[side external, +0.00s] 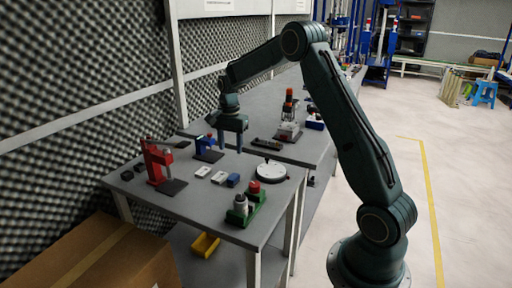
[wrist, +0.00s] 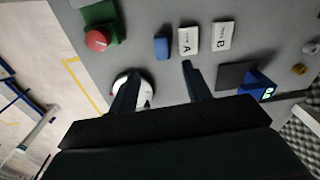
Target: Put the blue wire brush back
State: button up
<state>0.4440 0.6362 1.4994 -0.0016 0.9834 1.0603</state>
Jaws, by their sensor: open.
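A small blue block (side external: 233,180) lies on the grey table; it also shows in the wrist view (wrist: 162,48). It may be the blue wire brush, but no bristles can be made out. My gripper (side external: 229,148) is open and empty, pointing down above the table behind the block in the side view. In the wrist view its two fingers (wrist: 160,80) are spread, with bare table between their tips and the block beyond them. A blue stand (side external: 207,148) with a dark base is left of my gripper; it shows at the right in the wrist view (wrist: 258,84).
White blocks marked A (wrist: 188,40) and B (wrist: 222,37) lie beside the blue block. A foam wall (side external: 75,60) is behind the table.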

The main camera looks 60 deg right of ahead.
jog(key=s+a+r+n+t, duration=0.3)
jog(key=s+a+r+n, duration=0.5)
jog(key=s+a+r, duration=0.55)
jog(key=s+a+n+t, duration=0.1)
jog(key=s+a+n, duration=0.3)
jog(key=s, duration=0.4)
jog(key=s+a+r+n+t, duration=0.1)
jog(key=s+a+n, duration=0.4)
jog(key=s, duration=0.3)
jog(key=shift+r, duration=0.25)
